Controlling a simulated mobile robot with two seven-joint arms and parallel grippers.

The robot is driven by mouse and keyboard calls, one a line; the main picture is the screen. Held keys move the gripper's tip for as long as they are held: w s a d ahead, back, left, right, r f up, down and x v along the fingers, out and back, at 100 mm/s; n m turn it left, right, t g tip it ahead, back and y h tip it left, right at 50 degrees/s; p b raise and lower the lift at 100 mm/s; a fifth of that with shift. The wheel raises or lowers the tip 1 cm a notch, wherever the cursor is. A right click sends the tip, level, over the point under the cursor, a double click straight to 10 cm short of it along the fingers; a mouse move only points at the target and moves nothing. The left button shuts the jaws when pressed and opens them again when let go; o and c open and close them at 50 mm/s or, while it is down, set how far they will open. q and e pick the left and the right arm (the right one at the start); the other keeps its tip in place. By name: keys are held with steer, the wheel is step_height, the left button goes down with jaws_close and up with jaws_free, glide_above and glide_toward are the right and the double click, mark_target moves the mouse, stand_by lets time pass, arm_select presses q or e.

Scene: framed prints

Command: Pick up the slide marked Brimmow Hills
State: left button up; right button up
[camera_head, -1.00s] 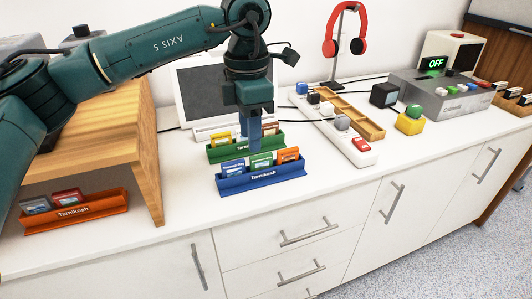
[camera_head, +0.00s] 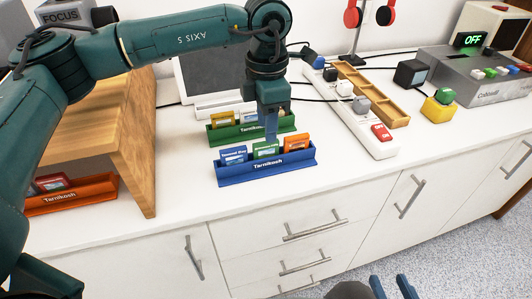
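A blue rack (camera_head: 265,173) marked Tarnikosh holds a blue slide (camera_head: 233,155), a green slide (camera_head: 265,150) and an orange slide (camera_head: 297,144). Behind it, a green rack (camera_head: 222,135) holds yellow slides (camera_head: 220,119) and others partly hidden. An orange rack (camera_head: 72,197) at left holds red slides (camera_head: 52,183). The slide labels are too small to read surely. My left gripper (camera_head: 271,136) points down at the green slide's top edge; contact and finger gap are unclear. My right gripper (camera_head: 393,287) shows at the bottom edge, fingers apart and empty.
A wooden shelf (camera_head: 140,145) stands left of the racks. A white strip (camera_head: 345,120) with switches and a wooden tray (camera_head: 375,97) lie to the right, near a black cube (camera_head: 410,73) and a yellow block (camera_head: 438,108). The white counter front (camera_head: 210,205) is clear.

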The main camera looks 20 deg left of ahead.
mark_target(266, 153)
arm_select(q)
step_height(266, 153, down, 5)
steer(key=shift+s+a+f, duration=0.1)
steer(key=shift+f, duration=0.1)
jaws_close()
stand_by(0.4)
